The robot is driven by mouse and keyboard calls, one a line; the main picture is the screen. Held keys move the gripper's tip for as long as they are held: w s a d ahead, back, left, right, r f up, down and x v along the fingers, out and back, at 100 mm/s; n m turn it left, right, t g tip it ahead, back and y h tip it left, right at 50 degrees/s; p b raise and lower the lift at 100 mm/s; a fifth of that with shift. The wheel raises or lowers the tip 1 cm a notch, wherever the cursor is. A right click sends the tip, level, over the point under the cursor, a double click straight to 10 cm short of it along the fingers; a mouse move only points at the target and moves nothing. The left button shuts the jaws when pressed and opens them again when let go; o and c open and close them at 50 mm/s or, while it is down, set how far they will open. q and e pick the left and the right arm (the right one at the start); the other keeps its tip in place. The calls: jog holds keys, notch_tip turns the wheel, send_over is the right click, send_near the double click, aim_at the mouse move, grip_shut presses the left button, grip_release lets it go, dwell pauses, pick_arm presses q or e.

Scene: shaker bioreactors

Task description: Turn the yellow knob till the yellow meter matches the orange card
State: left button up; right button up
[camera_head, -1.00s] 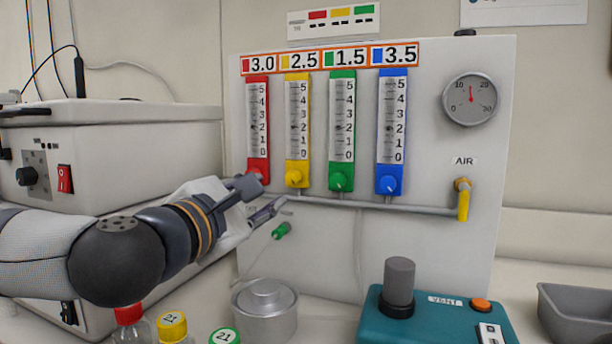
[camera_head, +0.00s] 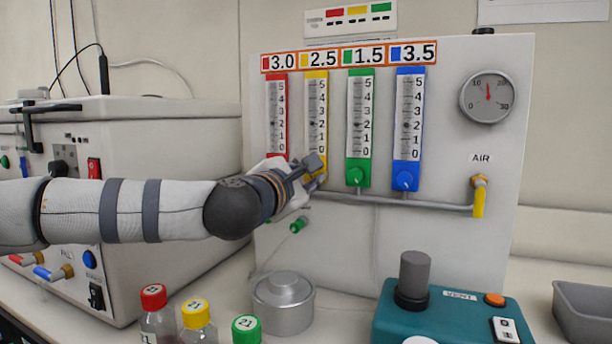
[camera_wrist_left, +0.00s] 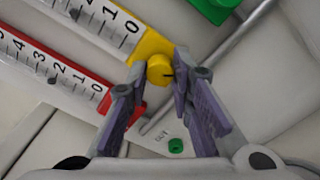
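The yellow meter (camera_head: 317,105) hangs second from the left on the white panel, its dark float close to the 2 mark. The orange-bordered card (camera_head: 320,58) above it has a yellow square and reads 2.5. The yellow knob (camera_wrist_left: 159,70) shows in the left wrist view at the meter's bottom; in the head view my gripper mostly covers it. My left gripper (camera_head: 312,172) is at the knob. In the left wrist view its fingers (camera_wrist_left: 156,78) are apart, one on each side of the knob, the right one very close to it; contact is unclear. My right gripper is out of view.
The red meter (camera_head: 277,115) and green meter (camera_head: 360,125) flank the yellow one closely. A pipe (camera_head: 400,203) runs below. A lidded metal pot (camera_head: 283,303), several capped bottles (camera_head: 197,318) and a teal vent box (camera_head: 450,318) stand on the bench.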

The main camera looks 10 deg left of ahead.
pick_arm(q)
grip_shut()
jog(key=shift+m, duration=0.3)
jog(key=m, duration=0.2)
jog(key=shift+m, duration=2.1)
jog(key=o, duration=0.6)
grip_release()
jog(key=shift+c, duration=0.2)
